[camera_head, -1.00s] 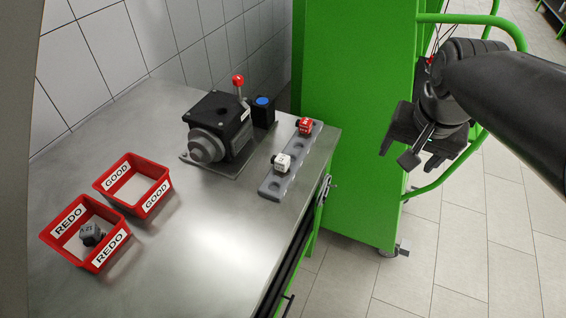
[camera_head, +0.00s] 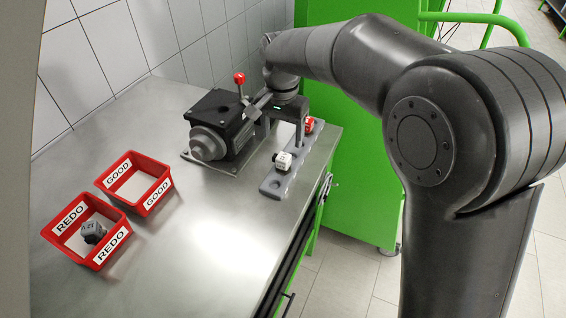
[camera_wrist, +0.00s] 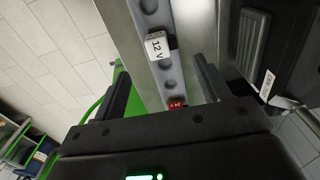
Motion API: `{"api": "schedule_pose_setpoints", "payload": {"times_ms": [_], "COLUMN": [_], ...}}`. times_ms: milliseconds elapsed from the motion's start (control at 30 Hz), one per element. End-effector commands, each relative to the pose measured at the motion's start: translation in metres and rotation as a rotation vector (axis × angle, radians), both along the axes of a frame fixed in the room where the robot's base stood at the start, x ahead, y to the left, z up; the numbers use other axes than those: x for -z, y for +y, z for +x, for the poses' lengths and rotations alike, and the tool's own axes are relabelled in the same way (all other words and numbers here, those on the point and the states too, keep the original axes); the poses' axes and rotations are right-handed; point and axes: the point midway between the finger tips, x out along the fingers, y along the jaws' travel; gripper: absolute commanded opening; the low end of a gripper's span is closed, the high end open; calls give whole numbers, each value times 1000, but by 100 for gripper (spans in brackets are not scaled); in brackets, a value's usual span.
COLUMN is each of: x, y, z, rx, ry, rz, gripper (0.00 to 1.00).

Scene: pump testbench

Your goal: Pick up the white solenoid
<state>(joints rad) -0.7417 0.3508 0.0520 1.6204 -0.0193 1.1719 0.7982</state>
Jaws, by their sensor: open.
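The white solenoid (camera_head: 283,161) sits upright in the grey holder rail (camera_head: 270,185) on the bench. In the wrist view the white solenoid (camera_wrist: 160,46) shows a "12 V" label. My gripper (camera_head: 281,121) is open and empty, above the far part of the rail. In the wrist view its two fingers (camera_wrist: 163,80) stand apart on either side of the rail, with the white solenoid beyond their tips. The red solenoid (camera_head: 309,125) sits farther back in the rail, partly hidden by a finger. It also shows between the fingers in the wrist view (camera_wrist: 177,102).
The dark pump test block (camera_head: 215,120) with a red-knobbed lever (camera_head: 239,78) stands close left of my gripper. A red GOOD bin (camera_head: 157,194) is empty. A red REDO bin (camera_head: 112,252) holds a grey solenoid (camera_head: 93,232). The front of the bench is clear.

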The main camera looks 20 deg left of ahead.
Motion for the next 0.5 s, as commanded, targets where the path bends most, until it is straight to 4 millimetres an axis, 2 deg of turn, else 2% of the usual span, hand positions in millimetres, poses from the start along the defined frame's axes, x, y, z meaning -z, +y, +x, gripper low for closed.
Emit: {"api": "schedule_pose_setpoints", "payload": {"times_ms": [133, 367, 500], "x": [25, 44, 64], "y": [-1, 0, 3], "z": [0, 0, -1], "rx": [0, 0, -1], "ry": [2, 1, 2], "rz": [-2, -1, -2], "gripper": [69, 69, 69]}}
